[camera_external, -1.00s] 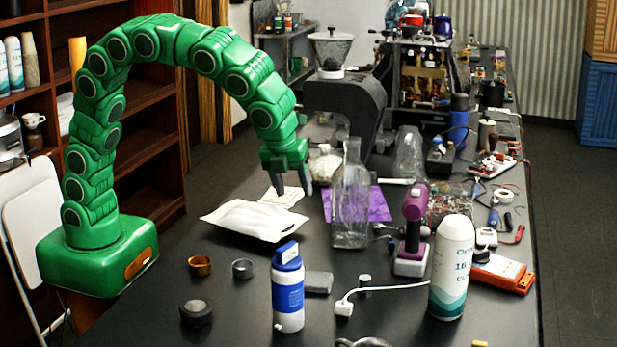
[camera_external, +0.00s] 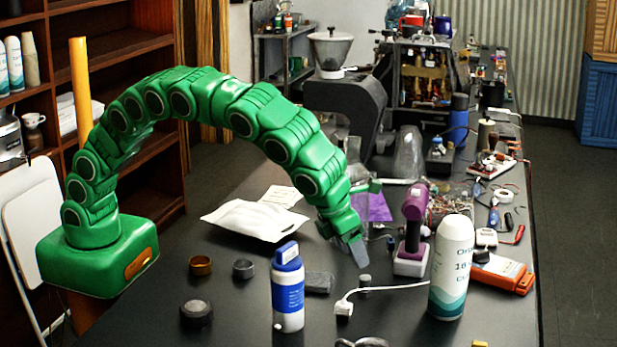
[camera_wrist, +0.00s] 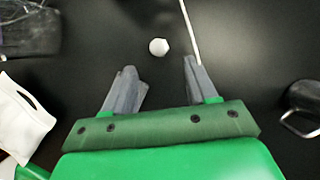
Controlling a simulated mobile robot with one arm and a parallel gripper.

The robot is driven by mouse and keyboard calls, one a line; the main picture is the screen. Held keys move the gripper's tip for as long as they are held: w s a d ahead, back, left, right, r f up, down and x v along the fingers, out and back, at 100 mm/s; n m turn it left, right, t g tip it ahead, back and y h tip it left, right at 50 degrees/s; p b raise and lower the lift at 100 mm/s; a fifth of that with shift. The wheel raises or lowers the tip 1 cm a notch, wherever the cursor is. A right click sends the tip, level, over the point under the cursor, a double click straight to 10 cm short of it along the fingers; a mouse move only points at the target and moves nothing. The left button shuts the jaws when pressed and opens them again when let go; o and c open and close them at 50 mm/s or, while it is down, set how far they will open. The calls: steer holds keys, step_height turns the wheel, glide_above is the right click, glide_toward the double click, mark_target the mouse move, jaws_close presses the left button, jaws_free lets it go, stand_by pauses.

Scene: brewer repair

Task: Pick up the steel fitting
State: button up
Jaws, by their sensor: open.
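The steel fitting (camera_external: 364,283) is a small grey upright cylinder on the dark table, next to a white cable. In the wrist view, the fitting (camera_wrist: 158,47) looks like a pale, faceted round top, ahead of my fingertips and between their lines. My gripper (camera_external: 359,253) points down at a slant above the table, just above the fitting in the external view. In the wrist view, my gripper (camera_wrist: 160,78) has its two grey fingers spread apart with nothing between them. The fitting is apart from the fingers.
The white cable (camera_wrist: 188,30) lies close right of the fitting. A purple tool (camera_external: 412,230), a blue-and-white bottle (camera_external: 288,290) and a tall white bottle (camera_external: 452,267) stand nearby. A dark block (camera_external: 319,282) lies left of the fitting. A white pouch (camera_external: 253,219) lies further back.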

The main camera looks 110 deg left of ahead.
mark_target(365, 277)
steer(key=shift+x, duration=3.75)
steer(key=shift+a, duration=0.15)
jaws_close()
